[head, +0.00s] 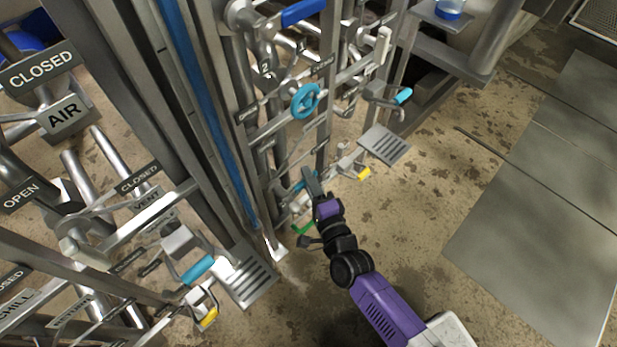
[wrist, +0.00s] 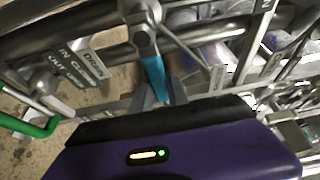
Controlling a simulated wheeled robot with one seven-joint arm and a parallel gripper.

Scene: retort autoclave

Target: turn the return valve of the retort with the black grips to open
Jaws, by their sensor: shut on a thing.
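My gripper (head: 308,178) reaches low into the pipework of the middle retort in the head view. In the wrist view its two grey fingers (wrist: 160,94) are shut on the cyan sleeve of a lever handle (wrist: 154,70). The lever runs up from the sleeve to a round metal valve hub (wrist: 141,14). In the head view my gripper mostly hides this lever. I cannot read a return label at this valve, and no black grips can be made out.
A green-handled lever (head: 303,228) is close beside my gripper and also shows in the wrist view (wrist: 28,124). A yellow-tipped lever (head: 363,174) and a slotted step plate (head: 385,145) are to the right. A cyan handwheel (head: 305,100) is above. Open floor lies right.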

